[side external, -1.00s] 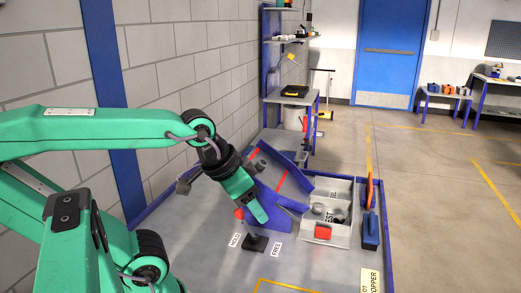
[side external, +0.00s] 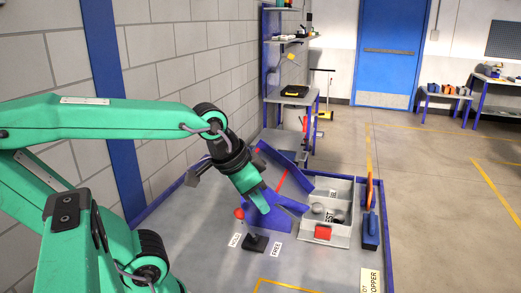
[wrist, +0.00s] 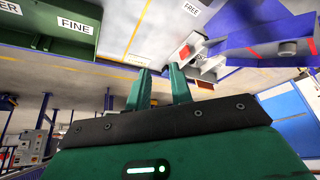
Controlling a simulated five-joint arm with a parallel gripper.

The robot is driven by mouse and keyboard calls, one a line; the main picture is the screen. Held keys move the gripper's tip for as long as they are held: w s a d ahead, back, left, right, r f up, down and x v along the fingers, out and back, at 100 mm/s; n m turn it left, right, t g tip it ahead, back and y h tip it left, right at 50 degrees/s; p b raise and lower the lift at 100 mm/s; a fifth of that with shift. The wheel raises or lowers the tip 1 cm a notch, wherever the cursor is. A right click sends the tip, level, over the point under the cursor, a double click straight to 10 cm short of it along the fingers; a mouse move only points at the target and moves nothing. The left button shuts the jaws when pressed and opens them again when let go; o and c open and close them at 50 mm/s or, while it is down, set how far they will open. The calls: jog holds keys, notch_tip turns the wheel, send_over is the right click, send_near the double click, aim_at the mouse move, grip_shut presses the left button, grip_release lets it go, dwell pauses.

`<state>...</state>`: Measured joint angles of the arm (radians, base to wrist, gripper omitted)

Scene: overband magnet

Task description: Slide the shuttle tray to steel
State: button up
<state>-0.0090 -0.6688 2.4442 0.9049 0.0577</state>
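My gripper (side external: 264,209) is above the bench, left of the tray and in front of the chute. In the wrist view its two green fingers (wrist: 160,70) are apart with nothing between them.
A black lever base (side external: 255,243) sits between HOLD and FREE labels below my gripper. The blue chute (side external: 288,160) with a red stripe rises behind. A green FINE bin (wrist: 70,45) shows in the wrist view.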

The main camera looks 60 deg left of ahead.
jog(key=w+a+m+g, duration=0.1)
jog(key=w+m, duration=0.1)
jog(key=w, duration=0.5)
jog(key=m+g, duration=0.4)
jog(key=m, duration=0.2)
send_over(324, 228)
notch_tip(324, 228, down, 15)
jog(key=shift+s+r, duration=0.15)
jog(key=shift+a+f, duration=0.1)
jog(key=shift+f, duration=0.2)
jog(key=shift+f, duration=0.15)
jog(key=shift+f, duration=3.75)
grip_shut()
